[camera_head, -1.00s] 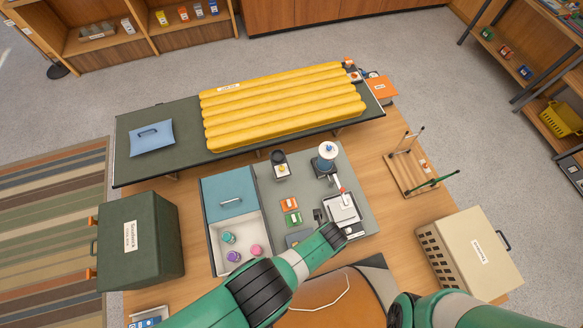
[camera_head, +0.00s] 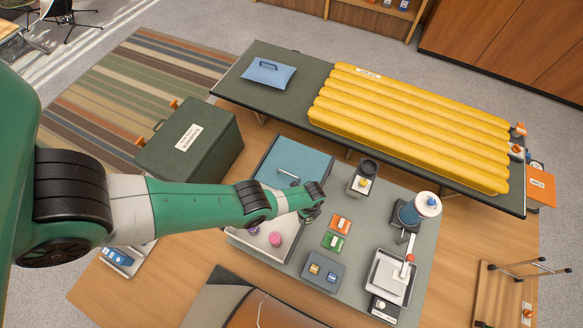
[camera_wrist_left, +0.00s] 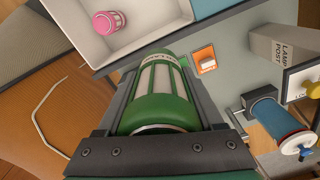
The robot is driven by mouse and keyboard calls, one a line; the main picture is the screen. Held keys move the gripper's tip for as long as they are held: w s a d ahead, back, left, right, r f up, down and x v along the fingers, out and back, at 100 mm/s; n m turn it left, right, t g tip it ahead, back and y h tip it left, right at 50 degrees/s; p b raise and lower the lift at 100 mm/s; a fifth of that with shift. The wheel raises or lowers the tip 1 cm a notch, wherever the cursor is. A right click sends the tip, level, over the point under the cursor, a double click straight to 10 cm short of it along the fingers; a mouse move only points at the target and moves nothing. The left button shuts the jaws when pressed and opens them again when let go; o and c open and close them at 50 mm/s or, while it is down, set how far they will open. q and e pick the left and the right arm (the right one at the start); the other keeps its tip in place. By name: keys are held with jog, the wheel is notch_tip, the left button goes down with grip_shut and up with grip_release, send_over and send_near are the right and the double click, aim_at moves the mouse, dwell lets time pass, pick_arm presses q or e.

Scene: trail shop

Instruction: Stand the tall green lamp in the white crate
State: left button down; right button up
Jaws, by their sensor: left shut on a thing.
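My left gripper (camera_wrist_left: 163,75) is shut on the tall green lamp (camera_wrist_left: 160,110), which has pale panels and a label, in the left wrist view. In the head view this gripper (camera_head: 313,212) is just right of the white crate (camera_head: 262,248), above the grey mat; the lamp is barely visible there. The white crate (camera_wrist_left: 150,22) also shows in the left wrist view, beyond the lamp and to its left. A pink lamp (camera_head: 275,240) and a purple lamp (camera_head: 250,230) stand in the crate. My arm hides part of the crate. My right gripper is out of view.
A blue panel (camera_head: 293,160) adjoins the crate's far end. A dark green box (camera_head: 190,142) is to the left.

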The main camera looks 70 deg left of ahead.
pick_arm(q)
jog(key=s+a+f+n+b, duration=0.3)
jog(key=f+b, duration=0.3)
jog(key=f, duration=0.3)
jog(key=s+a+f+n+b, duration=0.2)
jog(key=s+a+f+b, duration=0.1)
jog(key=f+b, duration=0.4)
notch_tip(320, 180, down, 2)
jog(key=shift+a+f+n, duration=0.1)
jog(key=shift+a+n, duration=0.3)
jog(key=shift+a, duration=0.5)
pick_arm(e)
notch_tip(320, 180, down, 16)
pick_arm(q)
notch_tip(320, 180, down, 10)
jog(key=b, duration=1)
jog(key=shift+w, duration=0.1)
jog(key=shift+c, duration=2.4)
grip_release()
jog(key=shift+f, duration=0.1)
jog(key=o, duration=0.5)
jog(key=shift+c, duration=0.2)
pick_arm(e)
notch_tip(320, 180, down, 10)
